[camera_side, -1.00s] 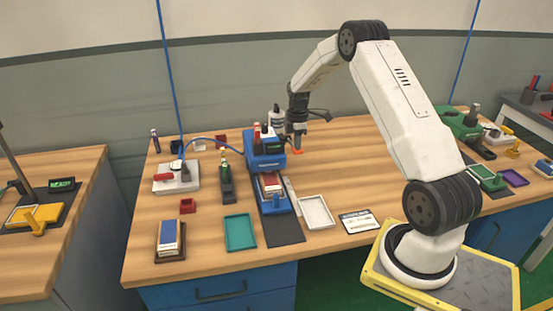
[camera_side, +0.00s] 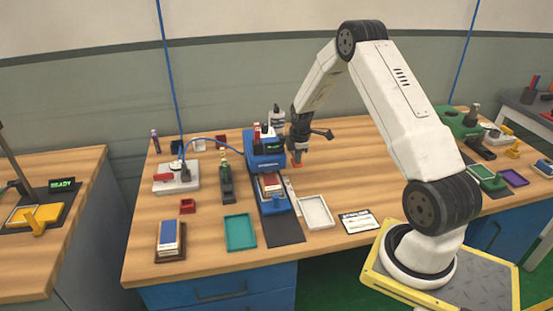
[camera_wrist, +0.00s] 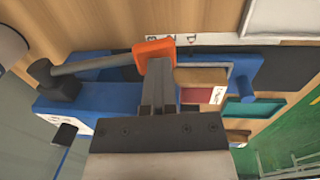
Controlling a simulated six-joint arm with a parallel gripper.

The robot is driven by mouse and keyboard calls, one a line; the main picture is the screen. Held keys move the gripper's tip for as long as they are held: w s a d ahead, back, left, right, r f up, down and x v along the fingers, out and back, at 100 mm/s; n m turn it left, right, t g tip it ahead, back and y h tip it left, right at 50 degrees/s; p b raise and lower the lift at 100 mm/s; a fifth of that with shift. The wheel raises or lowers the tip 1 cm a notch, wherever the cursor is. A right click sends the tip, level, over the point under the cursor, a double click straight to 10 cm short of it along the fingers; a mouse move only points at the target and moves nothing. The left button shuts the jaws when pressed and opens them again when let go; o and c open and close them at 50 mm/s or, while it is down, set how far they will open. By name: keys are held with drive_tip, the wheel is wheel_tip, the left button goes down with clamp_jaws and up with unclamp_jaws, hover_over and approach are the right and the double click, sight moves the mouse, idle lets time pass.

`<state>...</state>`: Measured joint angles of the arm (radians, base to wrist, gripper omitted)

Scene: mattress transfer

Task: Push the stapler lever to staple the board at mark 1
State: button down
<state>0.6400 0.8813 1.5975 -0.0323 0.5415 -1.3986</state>
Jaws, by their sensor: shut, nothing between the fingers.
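The blue stapler (camera_side: 262,162) stands on a black mat at the middle of the bench. Its grey lever (camera_wrist: 95,64) ends in an orange handle (camera_wrist: 154,52), which also shows low beside the stapler in the side view (camera_side: 296,165). My gripper (camera_side: 297,155) is shut and empty, with its fingertips down at the orange handle. In the wrist view the fingers (camera_wrist: 164,78) overlap the handle; exact contact is hard to tell. The board (camera_side: 271,185), with red and pale parts, lies in the stapler's front holder, partly covered by my gripper in the wrist view (camera_wrist: 205,95).
A white tray (camera_side: 315,212) and a label card (camera_side: 358,221) lie right of the mat. A teal tray (camera_side: 240,232) and a brown block (camera_side: 171,240) are to the left. A marked white strip (camera_wrist: 195,39) runs beside the stapler.

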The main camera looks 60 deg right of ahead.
drive_tip(key=shift+s+a+f, duration=0.25)
wheel_tip(320, 180, up, 14)
drive_tip(key=s+a, duration=0.2)
drive_tip(key=shift+s+a, duration=0.15)
idle(0.6)
drive_tip(key=s+a+m, duration=0.4)
drive_tip(key=s+a, duration=0.1)
drive_tip(key=a, duration=0.9)
drive_tip(key=s+a+f+m+t+y, duration=0.1)
drive_tip(key=s+a+m, duration=0.4)
drive_tip(key=a, duration=0.9)
drive_tip(key=shift+s+a+f+t, duration=0.15)
drive_tip(key=shift+s+t, duration=0.05)
drive_tip(key=shift+t, duration=0.1)
